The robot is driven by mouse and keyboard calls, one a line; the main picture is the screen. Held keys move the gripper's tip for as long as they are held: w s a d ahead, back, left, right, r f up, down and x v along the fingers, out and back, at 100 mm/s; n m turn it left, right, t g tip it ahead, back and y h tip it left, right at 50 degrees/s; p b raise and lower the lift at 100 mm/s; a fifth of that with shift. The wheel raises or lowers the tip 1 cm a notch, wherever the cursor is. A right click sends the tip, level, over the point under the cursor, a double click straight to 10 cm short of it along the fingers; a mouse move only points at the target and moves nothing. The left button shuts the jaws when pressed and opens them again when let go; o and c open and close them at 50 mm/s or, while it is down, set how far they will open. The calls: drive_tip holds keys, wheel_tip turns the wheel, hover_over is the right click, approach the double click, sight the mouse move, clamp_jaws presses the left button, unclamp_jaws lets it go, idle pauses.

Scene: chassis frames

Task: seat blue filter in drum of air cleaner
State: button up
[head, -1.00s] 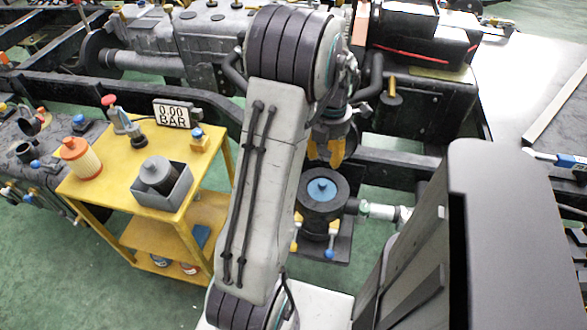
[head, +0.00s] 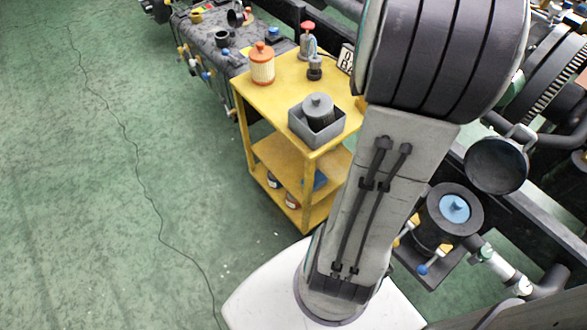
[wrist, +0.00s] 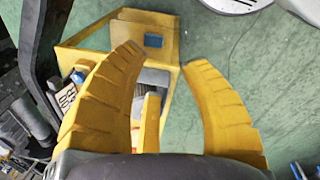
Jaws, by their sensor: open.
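The air cleaner's black drum (head: 432,232) stands at the right in the head view, beside my arm. The blue filter (head: 454,208) shows as a blue round top in the middle of the drum's upper face; how deep it sits cannot be told. My gripper (wrist: 162,57) shows in the wrist view with its yellow fingers spread and nothing held between them. It points down towards the yellow cart, away from the drum. In the head view my arm hides the gripper. The drum is not visible in the wrist view.
The yellow cart (head: 284,92) bears a grey box (head: 301,128) with a grey canister (head: 318,110), an orange-topped filter (head: 262,66) and a red-handled tool (head: 307,42). A blue item (head: 316,181) lies on a lower shelf. Green floor is open at the left, crossed by a thin cable.

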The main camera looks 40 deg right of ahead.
drive_tip(key=a+r+m+t+y, duration=0.1)
drive_tip(key=a+m, duration=0.4)
drive_tip(key=a, duration=1.9)
drive_tip(key=shift+s+a+r+m+t, duration=0.3)
drive_tip(key=shift+s+r+t, duration=0.15)
drive_tip(key=shift+r+t, duration=0.15)
drive_tip(key=shift+d, duration=0.1)
wheel_tip(320, 180, up, 8)
drive_tip(key=p, duration=0.7)
drive_tip(key=shift+d, duration=0.15)
